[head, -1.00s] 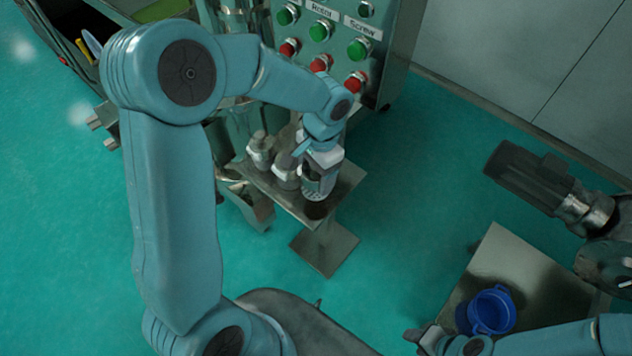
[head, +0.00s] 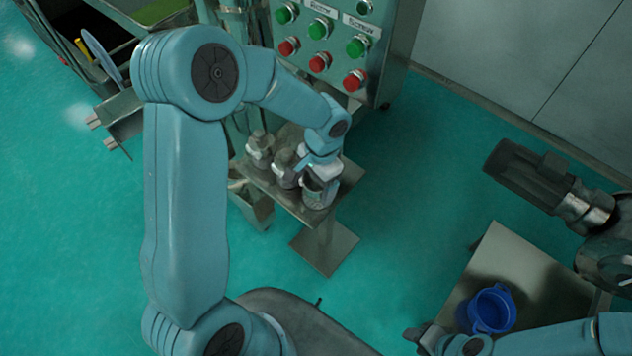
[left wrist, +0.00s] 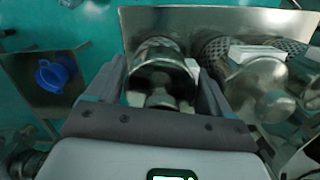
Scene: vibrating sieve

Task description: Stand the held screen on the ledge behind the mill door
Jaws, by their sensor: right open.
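The screen (head: 314,192) is a short metal cylinder, upright at the front right end of a small steel ledge (head: 350,175). Its base is at or very near the ledge top; I cannot tell if it bears on it. My left gripper (head: 318,176) comes down from above onto the screen. In the left wrist view its fingers (left wrist: 160,88) lie on either side of the screen (left wrist: 157,55), shut on it, with its white tab by the right finger. My right gripper (head: 424,334) is open and empty at the bottom. I cannot make out the mill door.
Two similar knobbed metal pieces (head: 262,150) (head: 284,168) stand on the ledge close beside the screen. A control panel (head: 335,45) with green and red buttons rises behind. A blue cup (head: 492,308) stands on a steel table (head: 515,262) at right. The floor between is clear.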

